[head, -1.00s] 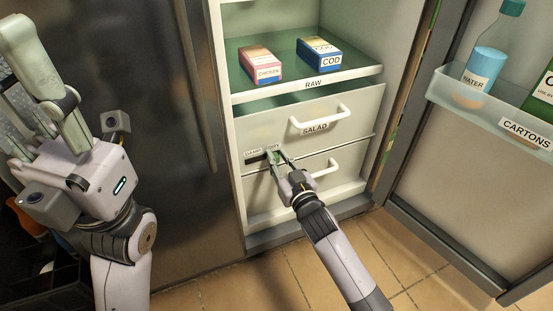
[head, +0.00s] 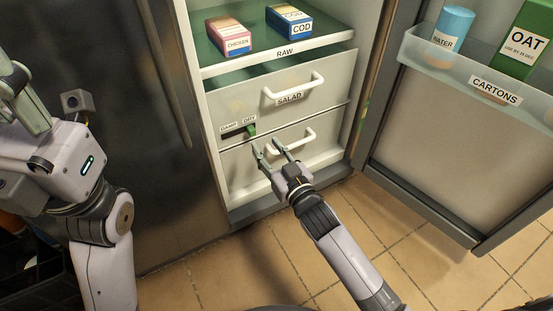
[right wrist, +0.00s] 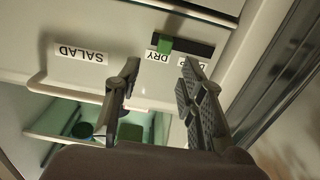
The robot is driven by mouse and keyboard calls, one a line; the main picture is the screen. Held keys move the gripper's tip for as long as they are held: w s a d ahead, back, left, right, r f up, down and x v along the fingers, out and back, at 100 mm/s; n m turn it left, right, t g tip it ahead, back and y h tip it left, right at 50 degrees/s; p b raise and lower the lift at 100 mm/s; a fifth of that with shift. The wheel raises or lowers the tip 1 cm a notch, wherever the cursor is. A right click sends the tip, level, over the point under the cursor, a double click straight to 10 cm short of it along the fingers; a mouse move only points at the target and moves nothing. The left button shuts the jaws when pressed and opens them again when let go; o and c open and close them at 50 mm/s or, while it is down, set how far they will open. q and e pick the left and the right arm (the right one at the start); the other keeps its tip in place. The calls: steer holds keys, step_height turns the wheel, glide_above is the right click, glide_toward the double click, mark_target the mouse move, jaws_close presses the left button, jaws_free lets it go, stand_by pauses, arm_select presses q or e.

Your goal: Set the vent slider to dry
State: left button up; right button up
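The vent slider is a dark slot (head: 234,134) on the front of the salad drawer, with DAMP and DRY labels above it. Its green knob (head: 250,130) sits at the right end, under DRY. In the right wrist view the green knob (right wrist: 165,45) is at the slot's DRY end. My right gripper (head: 268,147) is open and empty, just below and right of the knob, apart from it. Its two spread fingers also show in the right wrist view (right wrist: 160,66). My left gripper (head: 18,95) is cut off at the left edge; its opening is unclear.
The salad drawer handle (head: 293,89) is above right of the slider, and a lower drawer handle (head: 291,143) is close behind my right fingers. The raw shelf (head: 285,55) holds chicken and cod boxes. The open door with its cartons bin (head: 495,92) stands at the right.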

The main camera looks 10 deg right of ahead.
steer(key=shift+v, duration=2.25)
